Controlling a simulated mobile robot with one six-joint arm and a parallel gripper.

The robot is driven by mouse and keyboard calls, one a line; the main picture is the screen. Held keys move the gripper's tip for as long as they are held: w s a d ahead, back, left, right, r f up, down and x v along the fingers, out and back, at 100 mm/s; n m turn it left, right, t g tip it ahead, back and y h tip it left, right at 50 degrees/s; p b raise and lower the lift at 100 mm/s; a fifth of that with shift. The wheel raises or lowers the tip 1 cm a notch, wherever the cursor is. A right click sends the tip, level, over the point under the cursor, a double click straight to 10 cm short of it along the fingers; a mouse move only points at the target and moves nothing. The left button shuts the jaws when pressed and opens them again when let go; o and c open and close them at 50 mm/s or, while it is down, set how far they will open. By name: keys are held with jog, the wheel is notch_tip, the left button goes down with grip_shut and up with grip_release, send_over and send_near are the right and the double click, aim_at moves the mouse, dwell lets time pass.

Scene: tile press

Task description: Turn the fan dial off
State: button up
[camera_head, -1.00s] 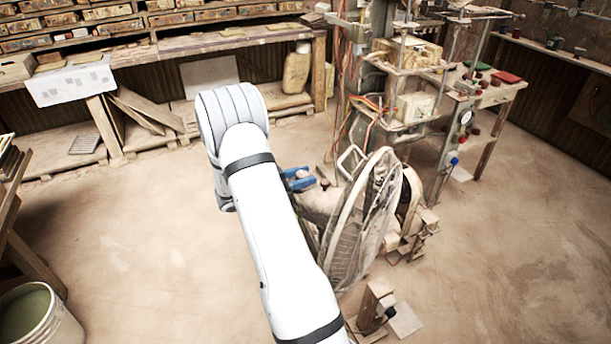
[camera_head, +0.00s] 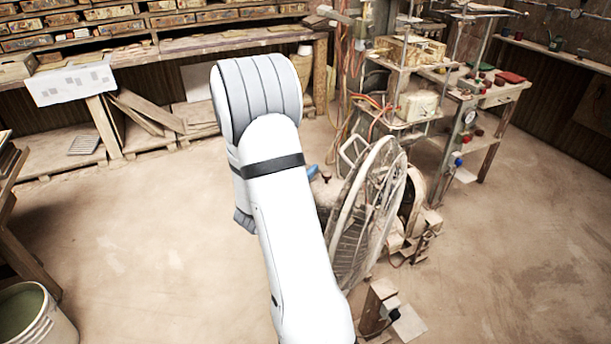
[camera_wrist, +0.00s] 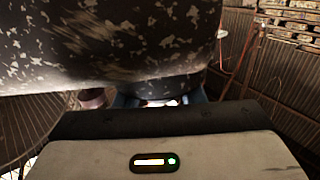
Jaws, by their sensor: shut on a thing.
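A small reddish knob (camera_head: 326,176) shows beside the fan; a pinkish knob (camera_wrist: 92,98) also shows left of my fingers in the wrist view. My gripper (camera_wrist: 160,101) has blue fingers on either side of a part under a large, dark, speckled body (camera_wrist: 110,40). It is shut on what seems to be the fan dial, which is mostly hidden. In the head view my arm hides most of the gripper; only a blue piece shows. The dial's setting cannot be read.
A cluttered press stand (camera_head: 410,100) with hoses and cables is close behind the fan. A small wooden block (camera_head: 378,305) stands in front of it. A bucket (camera_head: 38,318) is at the lower left. The floor on the left and right is clear.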

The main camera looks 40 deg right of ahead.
jog(key=shift+f+n+t+y+b, duration=0.1)
jog(key=shift+n+t+y+b, duration=0.4)
jog(key=shift+n+t+b, duration=0.55)
jog(key=shift+t, duration=0.25)
jog(key=o, duration=1)
jog(key=b+v, duration=0.1)
jog(key=v, duration=0.7)
jog(key=shift+d, duration=0.1)
